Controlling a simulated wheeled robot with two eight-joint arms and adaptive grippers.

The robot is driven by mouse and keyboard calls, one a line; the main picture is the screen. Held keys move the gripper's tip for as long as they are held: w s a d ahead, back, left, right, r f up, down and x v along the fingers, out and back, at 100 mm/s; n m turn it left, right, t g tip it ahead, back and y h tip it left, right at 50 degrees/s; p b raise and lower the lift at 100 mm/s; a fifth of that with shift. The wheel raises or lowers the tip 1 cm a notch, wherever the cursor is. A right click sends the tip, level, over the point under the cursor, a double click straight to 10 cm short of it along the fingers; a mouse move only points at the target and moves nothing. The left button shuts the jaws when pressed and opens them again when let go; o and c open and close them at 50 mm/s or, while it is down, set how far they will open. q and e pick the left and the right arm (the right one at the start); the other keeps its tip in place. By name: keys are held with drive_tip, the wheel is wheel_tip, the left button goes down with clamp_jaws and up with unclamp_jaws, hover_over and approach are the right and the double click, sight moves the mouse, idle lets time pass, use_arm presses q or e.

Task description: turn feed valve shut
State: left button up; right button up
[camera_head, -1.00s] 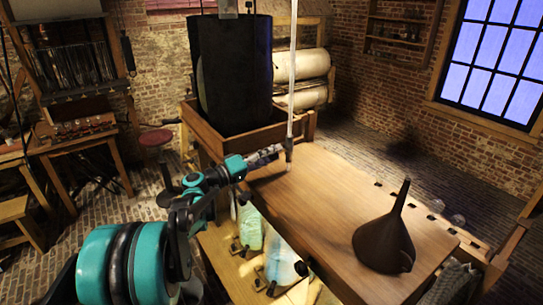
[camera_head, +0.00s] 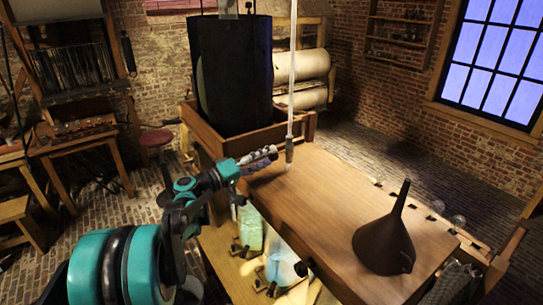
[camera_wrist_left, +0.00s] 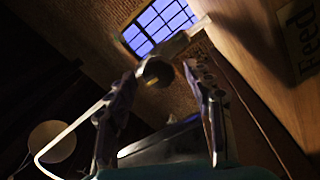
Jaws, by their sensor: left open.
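A dark round fitting with a small yellowish spot, seemingly the feed valve (camera_wrist_left: 157,72), shows between the fingertips. A pale bar runs from it to the upper right, and a pale bent tube (camera_wrist_left: 75,125) runs to the lower left. I cannot tell whether the fingers touch it. A wooden board marked "Feed" (camera_wrist_left: 300,40) is at the right. My right gripper is not in view.
A tall dark tank (camera_head: 230,75) stands in a wooden tray (camera_head: 215,143) behind the gripper. A dark funnel (camera_head: 384,245) stands on the bench (camera_head: 320,190). Jars (camera_head: 250,230) with greenish and bluish contents sit on the lower shelf. The bench's middle is clear.

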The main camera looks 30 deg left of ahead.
use_arm(q)
drive_tip(key=v, duration=0.9)
drive_tip(key=shift+s, duration=0.3)
drive_tip(key=shift+a, duration=0.15)
